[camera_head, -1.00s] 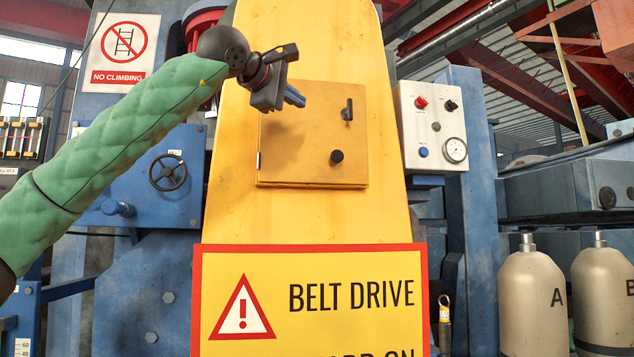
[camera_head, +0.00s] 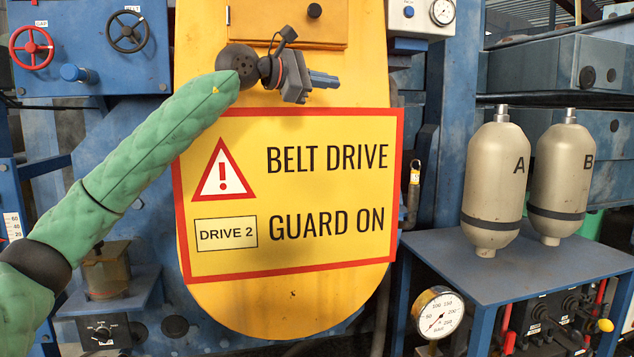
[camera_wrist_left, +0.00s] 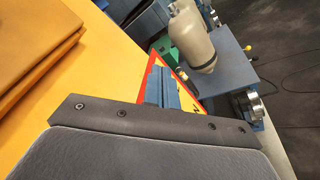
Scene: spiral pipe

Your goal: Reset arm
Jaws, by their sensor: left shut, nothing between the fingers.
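My left arm comes in from the left in a green quilted sleeve. My left gripper (camera_head: 322,80) is in front of the yellow belt guard, just above the top edge of the BELT DRIVE sign (camera_head: 290,195). Its blue fingers are shut with nothing between them and point right. In the left wrist view the blue fingers (camera_wrist_left: 160,88) show together in front of the red edge of the sign. My right gripper is not in view.
A yellow box door (camera_head: 285,18) is above the gripper. Bottles A (camera_head: 494,185) and B (camera_head: 562,175) stand on a blue table (camera_head: 480,262) at right. A pressure gauge (camera_head: 437,312) is at the lower right. Valve wheels (camera_head: 32,48) are at upper left.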

